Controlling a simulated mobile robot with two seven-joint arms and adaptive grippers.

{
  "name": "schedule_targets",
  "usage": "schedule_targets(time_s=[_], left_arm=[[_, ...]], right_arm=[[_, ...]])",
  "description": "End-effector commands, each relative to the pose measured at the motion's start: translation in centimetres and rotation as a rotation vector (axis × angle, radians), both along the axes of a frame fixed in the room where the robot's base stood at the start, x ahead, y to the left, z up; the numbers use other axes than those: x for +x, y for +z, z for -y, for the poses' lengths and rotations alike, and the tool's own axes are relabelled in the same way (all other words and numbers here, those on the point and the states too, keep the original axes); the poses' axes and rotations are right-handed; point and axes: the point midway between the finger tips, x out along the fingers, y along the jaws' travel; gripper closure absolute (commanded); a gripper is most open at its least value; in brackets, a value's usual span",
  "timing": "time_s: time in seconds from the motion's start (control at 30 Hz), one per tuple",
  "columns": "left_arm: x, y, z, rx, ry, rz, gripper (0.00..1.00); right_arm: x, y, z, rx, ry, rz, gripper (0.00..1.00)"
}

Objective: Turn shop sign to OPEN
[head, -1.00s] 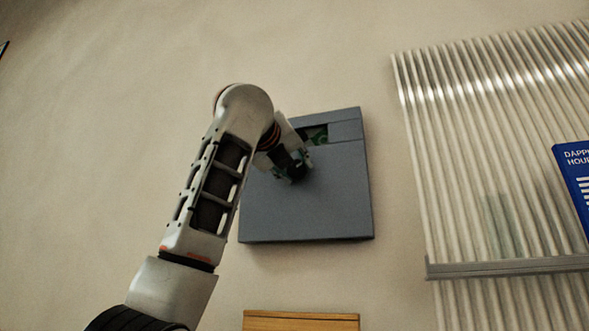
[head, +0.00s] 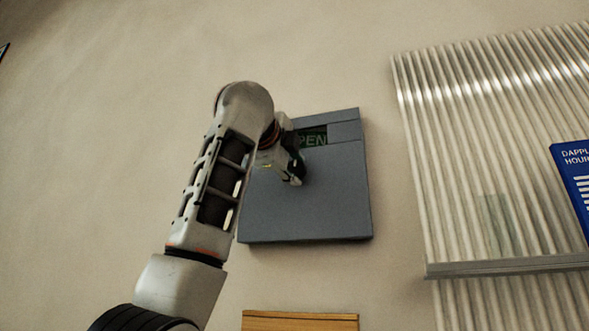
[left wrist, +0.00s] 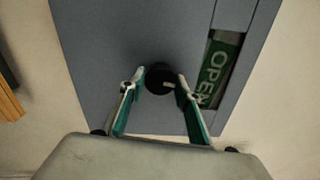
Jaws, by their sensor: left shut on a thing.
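The shop sign (head: 335,200) is a grey box on the wall with a window near its top. The window (head: 313,137) shows green with light letters, "PEN" in the head view, the rest hidden behind my arm. In the left wrist view the window (left wrist: 218,68) reads "OPEN". My left gripper (head: 297,175) is at the box front, below the window. In the left wrist view its fingers (left wrist: 155,84) are shut on a round black knob (left wrist: 159,76) with a pale pointer mark. My right gripper is not in view.
A ribbed translucent panel (head: 470,150) with a grey rail (head: 510,267) is on the right. A blue hours sign (head: 573,185) hangs at the right edge. A wooden edge (head: 300,321) shows below the box.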

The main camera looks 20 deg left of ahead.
Motion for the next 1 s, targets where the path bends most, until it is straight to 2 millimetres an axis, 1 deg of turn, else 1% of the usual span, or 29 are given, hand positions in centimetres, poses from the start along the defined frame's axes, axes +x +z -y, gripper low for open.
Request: schedule_targets(time_s=[0.1,0.3,0.87,0.9,0.93,0.97,1.0], left_arm=[[0.01,-0.02,0.08,-0.062,-0.001,-0.002,0.89],[0.03,-0.02,0.03,-0.130,-0.001,-0.006,0.89],[0.03,0.00,0.00,-0.160,0.000,-0.006,0.89],[0.03,0.00,-0.01,-0.160,0.000,-0.006,0.62],[0.03,0.00,0.00,-0.160,0.000,-0.006,0.54],[0.03,0.00,0.00,-0.159,0.000,-0.006,0.51],[0.03,0.01,-0.01,-0.159,0.000,-0.006,0.51]], right_arm=[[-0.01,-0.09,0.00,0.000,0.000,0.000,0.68],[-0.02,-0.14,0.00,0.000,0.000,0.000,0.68],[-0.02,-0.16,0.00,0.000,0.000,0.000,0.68],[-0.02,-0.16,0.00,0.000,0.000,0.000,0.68],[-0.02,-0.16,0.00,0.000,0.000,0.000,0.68],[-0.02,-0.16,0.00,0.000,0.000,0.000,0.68],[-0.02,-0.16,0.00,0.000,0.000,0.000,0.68]])
